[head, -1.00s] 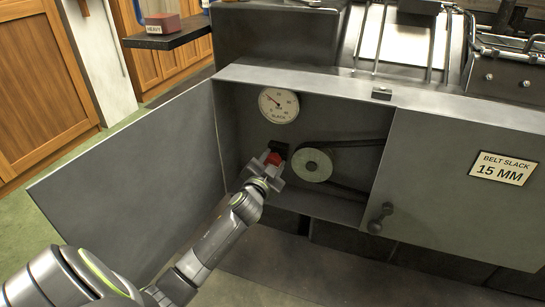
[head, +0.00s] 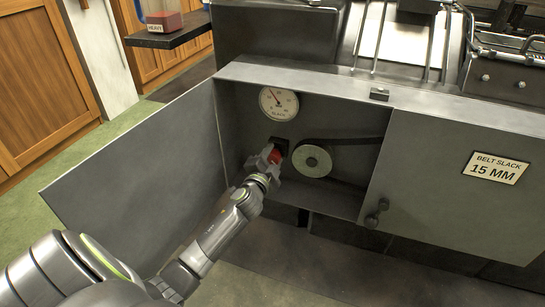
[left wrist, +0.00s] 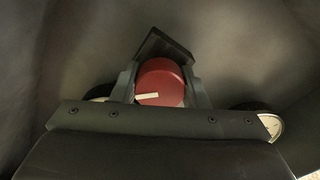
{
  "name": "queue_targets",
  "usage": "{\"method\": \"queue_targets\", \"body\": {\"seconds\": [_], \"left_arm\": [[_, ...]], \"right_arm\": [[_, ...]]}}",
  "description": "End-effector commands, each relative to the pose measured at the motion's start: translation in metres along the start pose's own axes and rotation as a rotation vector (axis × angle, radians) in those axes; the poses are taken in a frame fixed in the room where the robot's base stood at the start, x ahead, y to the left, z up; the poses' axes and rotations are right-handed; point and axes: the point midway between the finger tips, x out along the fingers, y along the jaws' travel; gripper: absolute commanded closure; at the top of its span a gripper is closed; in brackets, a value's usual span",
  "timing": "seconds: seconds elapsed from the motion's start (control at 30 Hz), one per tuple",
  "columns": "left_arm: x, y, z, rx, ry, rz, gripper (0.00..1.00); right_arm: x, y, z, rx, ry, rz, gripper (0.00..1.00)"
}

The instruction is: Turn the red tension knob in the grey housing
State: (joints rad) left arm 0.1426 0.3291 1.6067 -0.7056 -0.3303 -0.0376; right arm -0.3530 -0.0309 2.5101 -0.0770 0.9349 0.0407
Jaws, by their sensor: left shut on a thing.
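The red tension knob (head: 275,157) sits inside the open grey housing (head: 245,130), left of the pulley. In the left wrist view the knob (left wrist: 160,82) is round and red, with a pale pointer mark near its lower edge. My left gripper (head: 270,162) is shut on the knob, one finger on each side of it. A round white slack gauge (head: 278,104) hangs above the knob, its needle pointing to the upper left. My right gripper is not in view.
A green-grey pulley (head: 313,161) with a dark belt (head: 350,148) is just right of the knob. The open door (head: 135,170) stands to the left. A sign (head: 496,168) on the front panel reads "BELT SLACK 15 MM".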

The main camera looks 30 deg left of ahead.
Motion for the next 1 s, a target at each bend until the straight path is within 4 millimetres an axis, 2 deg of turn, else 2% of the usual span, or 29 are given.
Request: {"method": "queue_targets", "body": {"seconds": [0.23,0.27,0.4,0.77,0.87,1.0], "left_arm": [[0.0,0.001,0.0,-0.002,0.001,0.001,0.82],[0.0,0.001,0.0,-0.002,0.001,0.001,0.57],[0.0,0.001,0.0,-0.002,0.001,0.001,0.39],[-0.004,0.0,0.0,-0.002,0.0,0.001,0.38],[-0.014,0.0,0.0,-0.001,0.0,0.002,0.38],[-0.04,0.0,0.0,-0.004,-0.002,0.003,0.38]], "right_arm": [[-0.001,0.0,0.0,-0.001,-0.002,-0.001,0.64],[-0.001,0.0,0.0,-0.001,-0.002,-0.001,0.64],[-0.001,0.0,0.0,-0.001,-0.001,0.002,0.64],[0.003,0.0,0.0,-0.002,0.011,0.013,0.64],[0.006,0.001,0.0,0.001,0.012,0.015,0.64],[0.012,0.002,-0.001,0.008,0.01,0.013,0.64]]}}
